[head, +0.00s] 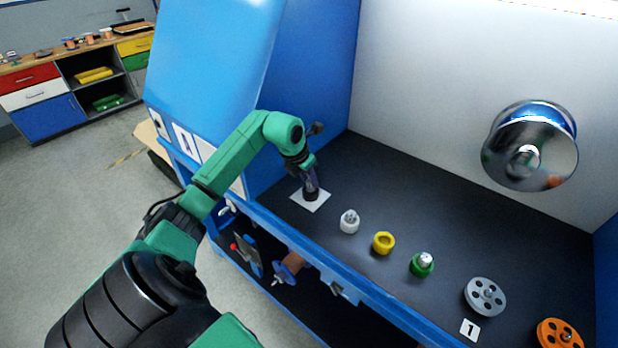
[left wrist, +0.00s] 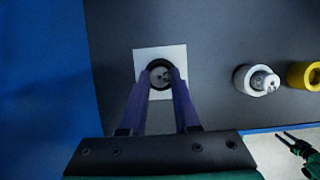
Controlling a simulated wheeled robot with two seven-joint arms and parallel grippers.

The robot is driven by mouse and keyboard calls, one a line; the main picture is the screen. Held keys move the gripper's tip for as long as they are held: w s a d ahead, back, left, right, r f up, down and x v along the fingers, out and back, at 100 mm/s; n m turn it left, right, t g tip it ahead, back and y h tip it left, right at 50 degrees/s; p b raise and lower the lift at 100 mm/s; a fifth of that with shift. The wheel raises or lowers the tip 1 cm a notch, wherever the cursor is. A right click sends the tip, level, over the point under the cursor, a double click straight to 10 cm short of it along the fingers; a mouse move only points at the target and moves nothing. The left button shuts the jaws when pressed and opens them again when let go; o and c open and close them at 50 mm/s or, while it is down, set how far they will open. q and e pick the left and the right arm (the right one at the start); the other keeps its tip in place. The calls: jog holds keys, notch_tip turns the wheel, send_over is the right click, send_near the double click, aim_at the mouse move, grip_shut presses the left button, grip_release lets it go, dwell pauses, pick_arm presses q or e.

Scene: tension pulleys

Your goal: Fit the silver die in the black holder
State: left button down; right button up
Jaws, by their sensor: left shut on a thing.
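The black holder (head: 312,195) stands on a white square card (head: 301,201) on the dark bench top. It also shows as a dark ring in the left wrist view (left wrist: 160,89). My left gripper (head: 311,180) points down over the card, with its two purple fingers at opposite sides of the ring, shut on the black holder. A small greyish shape (left wrist: 161,75) shows inside the ring; I cannot tell whether it is the silver die. My right gripper (left wrist: 288,137) shows small at the lower right of the left wrist view, its fingers apart and empty.
In a row to the right stand a white holder (head: 349,222) with a silver piece, a yellow holder (head: 383,243) and a green holder (head: 422,266) with a silver piece. Grey (head: 485,297) and orange (head: 559,335) pulleys lie beyond. A blue wall (left wrist: 40,90) is close on the left.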

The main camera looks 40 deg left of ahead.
pick_arm(q)
jog(key=shift+f+b, duration=0.5)
jog(key=shift+f, duration=0.15)
jog(key=shift+s, duration=0.1)
jog(key=shift+s+d+f, duration=0.1)
jog(key=shift+f, duration=0.15)
jog(key=c, duration=0.6)
grip_release()
jog(key=shift+o, duration=0.2)
jog(key=shift+w, duration=0.2)
jog(key=shift+r, duration=0.1)
